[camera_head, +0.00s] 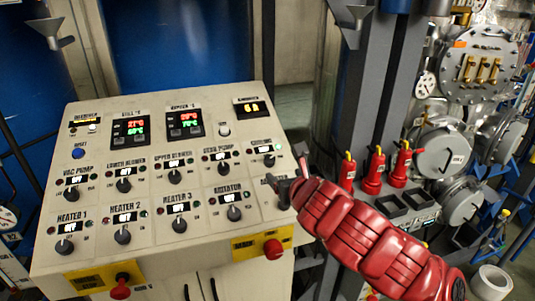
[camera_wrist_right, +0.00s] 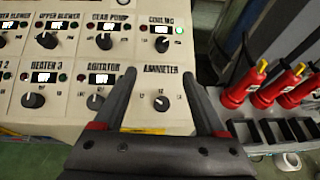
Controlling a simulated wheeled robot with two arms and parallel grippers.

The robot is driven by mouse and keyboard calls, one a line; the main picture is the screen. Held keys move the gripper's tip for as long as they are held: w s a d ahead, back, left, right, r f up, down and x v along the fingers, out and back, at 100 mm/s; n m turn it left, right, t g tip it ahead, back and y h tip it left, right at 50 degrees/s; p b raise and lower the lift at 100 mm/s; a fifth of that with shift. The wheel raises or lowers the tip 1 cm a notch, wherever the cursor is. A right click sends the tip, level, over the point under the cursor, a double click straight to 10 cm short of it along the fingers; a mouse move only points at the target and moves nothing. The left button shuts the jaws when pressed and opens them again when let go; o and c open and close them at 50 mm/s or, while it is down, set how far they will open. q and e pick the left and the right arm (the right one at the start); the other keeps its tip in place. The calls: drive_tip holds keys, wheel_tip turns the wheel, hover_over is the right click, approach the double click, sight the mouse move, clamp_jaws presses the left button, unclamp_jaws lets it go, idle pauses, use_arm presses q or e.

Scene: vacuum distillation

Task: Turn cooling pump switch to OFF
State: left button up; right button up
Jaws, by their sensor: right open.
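The cooling knob (camera_head: 269,160) is a black rotary switch at the right end of the upper knob row on the sloped cream panel (camera_head: 150,258). In the right wrist view the cooling knob (camera_wrist_right: 162,44) sits below a small lit display, with a bright green lamp at its right. My right gripper (camera_head: 292,174) is open over the panel's right edge. In the wrist view its fingertips (camera_wrist_right: 159,74) are spread below the cooling knob, with the ammeter knob (camera_wrist_right: 162,103) showing between the fingers. Nothing is held. My left gripper is out of view.
The gear pump knob (camera_head: 222,168) and agitator knob (camera_head: 234,213) are close by on the left. A red button (camera_head: 273,249) juts from the panel's lower front.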

drive_tip(key=p, duration=0.8)
approach(271, 161)
drive_tip(key=x, duration=0.6)
drive_tip(key=shift+w+a, duration=0.2)
drive_tip(key=shift+w, duration=0.1)
drive_tip(key=shift+w+f, duration=0.1)
drive_tip(key=shift+w, duration=0.4)
drive_tip(key=shift+w+a+f+p, duration=0.15)
drive_tip(key=shift+w+f+p, duration=0.15)
drive_tip(key=shift+w+p, duration=0.2)
drive_tip(key=shift+w+a+f, duration=0.15)
drive_tip(key=shift+w+f, duration=0.15)
clamp_jaws()
